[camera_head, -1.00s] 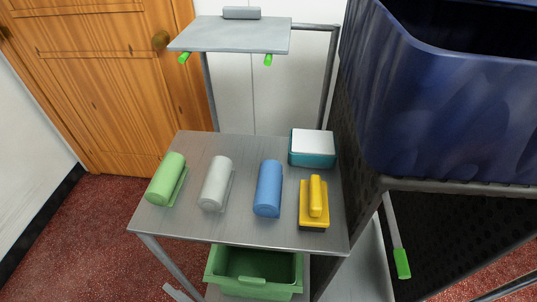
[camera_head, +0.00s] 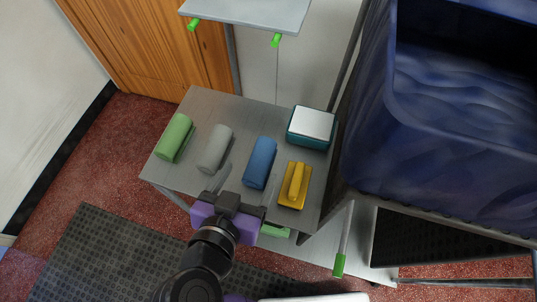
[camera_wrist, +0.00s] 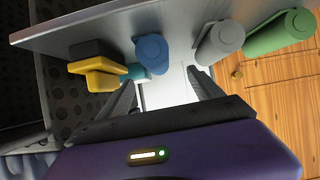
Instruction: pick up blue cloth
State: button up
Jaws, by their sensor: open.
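The blue cloth (camera_head: 261,160) is a rolled cylinder lying on the grey metal cart top (camera_head: 240,120), between the grey roll and the yellow brush. It also shows in the wrist view (camera_wrist: 151,54), just beyond my fingers and a little left of the middle. My gripper (camera_head: 246,188) is at the cart's near edge, just short of the blue cloth's near end in the head view. In the wrist view my gripper (camera_wrist: 163,80) is open with its fingers apart and nothing between them. A gap to the cloth seems to remain, but its depth is hard to tell.
A grey roll (camera_head: 215,148) and a green roll (camera_head: 174,138) lie left of the blue cloth. A yellow-handled brush (camera_head: 295,186) lies close on its right. A teal box with a white top (camera_head: 310,127) stands behind. A big blue bin (camera_head: 375,130) bounds the right side.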

jog(key=shift+d+f, duration=0.15)
jog(key=shift+d, duration=0.1)
jog(key=shift+w+d+f, duration=0.1)
jog(key=shift+w, duration=0.05)
jog(key=shift+p+x, duration=0.75)
jog(key=shift+x, duration=2.8)
jog(key=shift+f, duration=0.15)
jog(key=c, duration=1.5)
notch_tip(320, 180, up, 12)
jog(key=p, duration=0.9)
notch_tip(320, 180, up, 8)
send_over(256, 166)
jog(key=w, duration=0.2)
jog(key=shift+d, duration=0.4)
